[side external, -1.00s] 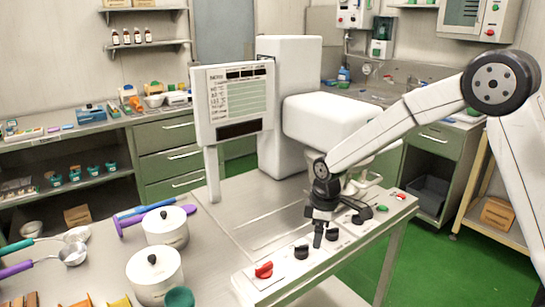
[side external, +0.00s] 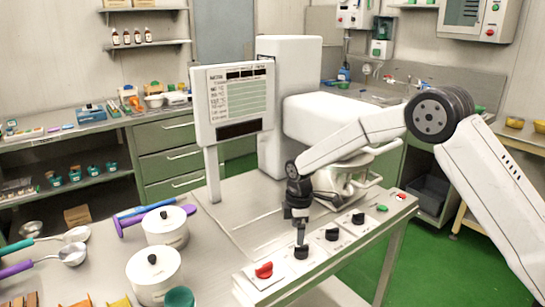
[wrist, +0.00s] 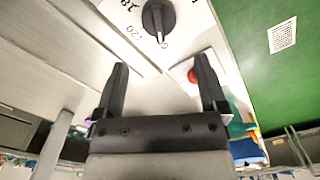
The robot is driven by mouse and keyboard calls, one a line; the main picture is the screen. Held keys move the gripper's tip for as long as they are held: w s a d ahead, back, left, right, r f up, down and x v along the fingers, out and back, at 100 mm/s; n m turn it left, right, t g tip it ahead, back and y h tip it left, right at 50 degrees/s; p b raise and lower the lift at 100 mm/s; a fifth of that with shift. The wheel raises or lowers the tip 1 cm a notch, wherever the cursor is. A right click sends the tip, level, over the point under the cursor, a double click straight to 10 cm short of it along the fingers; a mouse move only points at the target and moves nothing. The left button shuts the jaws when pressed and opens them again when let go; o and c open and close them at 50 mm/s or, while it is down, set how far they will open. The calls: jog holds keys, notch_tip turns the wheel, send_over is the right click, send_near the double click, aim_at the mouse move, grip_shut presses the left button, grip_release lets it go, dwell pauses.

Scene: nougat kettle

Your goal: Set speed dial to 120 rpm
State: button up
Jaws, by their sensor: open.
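A black dial (wrist: 157,17) on a white plate shows at the top of the wrist view, with "120" printed beside it. Other printed marks around it are cut off or hard to read. Its narrow end points down in the picture, near a partly readable mark. My gripper (wrist: 162,62) is open and empty, with the dial beyond its fingertips and not between them.
Two more black dials (side external: 332,234) (side external: 358,218), a green button (side external: 382,208) and a red button (side external: 401,197) line the panel. Two lidded white pots (side external: 154,277) (side external: 165,227) stand left. The display board (side external: 234,100) rises behind.

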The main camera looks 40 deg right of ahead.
aim_at(297, 246)
jog(key=shift+f, duration=3.25)
grip_shut()
jog(key=shift+m, duration=0.4)
jog(key=m, duration=0.5)
jog(key=shift+w+d, duration=0.25)
jog(key=shift+w, duration=0.05)
jog(key=m, duration=0.6)
jog(key=shift+d, duration=0.35)
jog(key=shift+w, duration=0.1)
